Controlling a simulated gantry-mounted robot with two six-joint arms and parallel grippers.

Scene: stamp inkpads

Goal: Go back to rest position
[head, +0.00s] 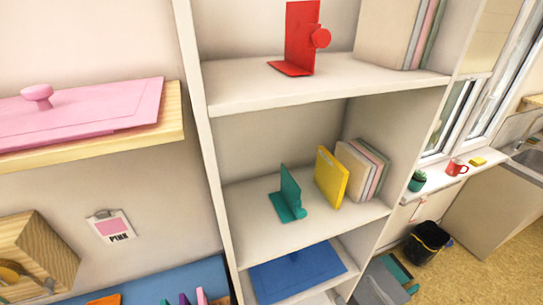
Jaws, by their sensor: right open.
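My left gripper is out of view. A pink flat pad with a round knob (95,108) lies on the wooden shelf at the left. A red piece (300,38) with an upright plate and round knob stands on the upper shelf. A teal piece (289,195) with an upright plate and knob stands on the middle shelf. A blue flat pad (298,272) lies on the lower shelf.
A yellow upright block (331,177) and several books (361,168) stand on the middle shelf. A white shelf unit (213,170) fills the centre. A black bin (428,241) stands on the floor at right. A red mug (457,168) is on the windowsill.

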